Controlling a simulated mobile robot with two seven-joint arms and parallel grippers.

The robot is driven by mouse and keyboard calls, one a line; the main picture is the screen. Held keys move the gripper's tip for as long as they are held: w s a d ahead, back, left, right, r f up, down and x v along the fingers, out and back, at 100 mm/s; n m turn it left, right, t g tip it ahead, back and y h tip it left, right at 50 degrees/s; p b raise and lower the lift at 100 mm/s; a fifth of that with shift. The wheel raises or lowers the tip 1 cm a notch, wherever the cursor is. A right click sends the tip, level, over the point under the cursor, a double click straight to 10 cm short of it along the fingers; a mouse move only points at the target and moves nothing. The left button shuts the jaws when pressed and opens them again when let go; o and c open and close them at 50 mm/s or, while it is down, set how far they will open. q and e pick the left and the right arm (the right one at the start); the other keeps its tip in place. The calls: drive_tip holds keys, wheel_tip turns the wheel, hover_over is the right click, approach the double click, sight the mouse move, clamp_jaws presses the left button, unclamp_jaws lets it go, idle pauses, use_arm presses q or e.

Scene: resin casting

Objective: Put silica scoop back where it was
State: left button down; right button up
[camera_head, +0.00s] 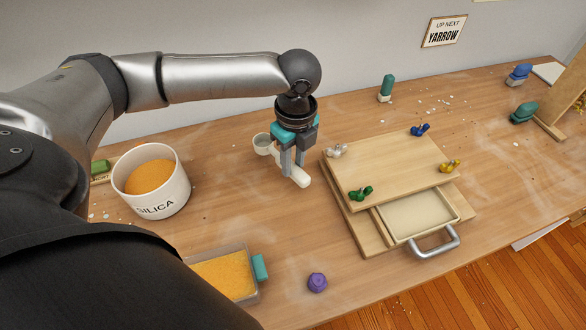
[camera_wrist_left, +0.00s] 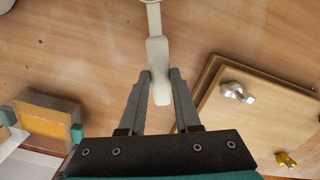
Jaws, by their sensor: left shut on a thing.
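The silica scoop (camera_head: 301,177) is a cream scoop with a small round cup (camera_head: 263,144) at its left end. My left gripper (camera_head: 293,171) is shut on its handle, to the left of the wooden press board. In the left wrist view the handle (camera_wrist_left: 156,55) runs up from between the fingertips (camera_wrist_left: 160,78), and its cup is cut off by the top edge. I cannot tell whether the scoop touches the table. The white tub marked SILICA (camera_head: 180,205) stands to the left, with orange grains (camera_head: 150,177) in it. My right gripper is not in view.
The wooden board (camera_head: 376,170) carries several coloured wing nuts, with an open drawer (camera_head: 450,208) at its front. A clear box of orange grains (camera_head: 252,292) and a purple knob (camera_head: 317,283) lie near the front edge. The table between tub and board is mostly clear.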

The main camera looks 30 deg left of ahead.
sight(294, 167)
use_arm(q)
wheel_tip(294, 167, down, 3)
drive_tip(key=shift+f+b, duration=0.1)
drive_tip(key=shift+b, duration=0.3)
drive_tip(key=c, duration=0.6)
unclamp_jaws()
drive_tip(key=shift+f, duration=0.1)
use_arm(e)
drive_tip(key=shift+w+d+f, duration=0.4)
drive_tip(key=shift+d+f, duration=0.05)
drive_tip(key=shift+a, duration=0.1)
use_arm(q)
drive_tip(key=shift+r, duration=0.25)
drive_tip(key=r+p, duration=0.1)
drive_tip(key=r, duration=0.2)
drive_tip(key=r+p, duration=0.1)
drive_tip(key=r, duration=0.3)
drive_tip(key=r+p, duration=0.2)
drive_tip(key=r, duration=0.2)
drive_tip(key=shift+d, duration=0.25)
drive_tip(key=shift+r, duration=0.4)
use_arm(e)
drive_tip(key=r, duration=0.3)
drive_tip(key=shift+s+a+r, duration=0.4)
